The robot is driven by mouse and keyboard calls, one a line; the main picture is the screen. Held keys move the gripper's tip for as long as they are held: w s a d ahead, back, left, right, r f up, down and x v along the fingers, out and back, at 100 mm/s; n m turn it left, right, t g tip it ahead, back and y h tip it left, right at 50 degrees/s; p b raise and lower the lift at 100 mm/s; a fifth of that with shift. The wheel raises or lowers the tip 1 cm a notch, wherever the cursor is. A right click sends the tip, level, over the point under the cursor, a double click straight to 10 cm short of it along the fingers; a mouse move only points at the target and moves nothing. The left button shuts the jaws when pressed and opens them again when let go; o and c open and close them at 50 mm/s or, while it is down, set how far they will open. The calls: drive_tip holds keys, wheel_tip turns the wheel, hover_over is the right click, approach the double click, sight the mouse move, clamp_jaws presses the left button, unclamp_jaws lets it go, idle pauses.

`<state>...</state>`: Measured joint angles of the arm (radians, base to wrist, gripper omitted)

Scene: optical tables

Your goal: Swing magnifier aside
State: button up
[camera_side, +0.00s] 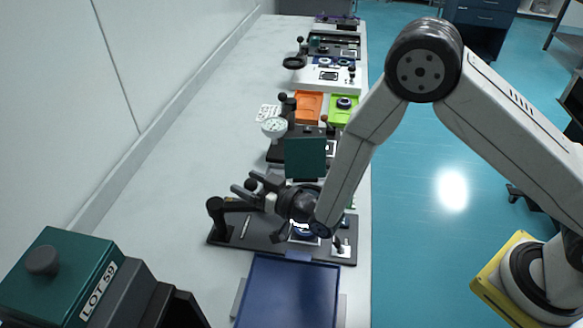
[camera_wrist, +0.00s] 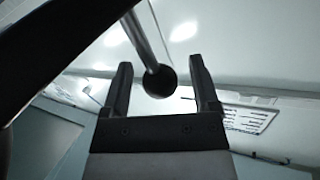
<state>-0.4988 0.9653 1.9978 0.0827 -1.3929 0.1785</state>
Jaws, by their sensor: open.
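A black post (camera_side: 216,212) with a horizontal arm (camera_side: 243,205) stands at the left end of a dark base plate (camera_side: 262,238) in the side view. I take this to be the magnifier's stand; its lens is hidden or cannot be made out behind my wrist. My gripper (camera_side: 246,184) is open above this arm, its fingers pointing left. In the wrist view a black ball knob (camera_wrist: 160,81) on a metal rod (camera_wrist: 145,42) lies between the two open fingers of my gripper (camera_wrist: 160,85). I cannot tell whether either finger touches the knob.
A blue tray (camera_side: 288,292) lies in front of the plate, and a green box marked LOT 59 (camera_side: 62,272) is at the lower left. A green panel (camera_side: 305,157), a dial gauge (camera_side: 274,127) and orange (camera_side: 308,106) and lime (camera_side: 343,110) trays stand behind.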

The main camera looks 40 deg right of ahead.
drive_tip(key=shift+x, duration=0.75)
clamp_jaws()
idle(1.0)
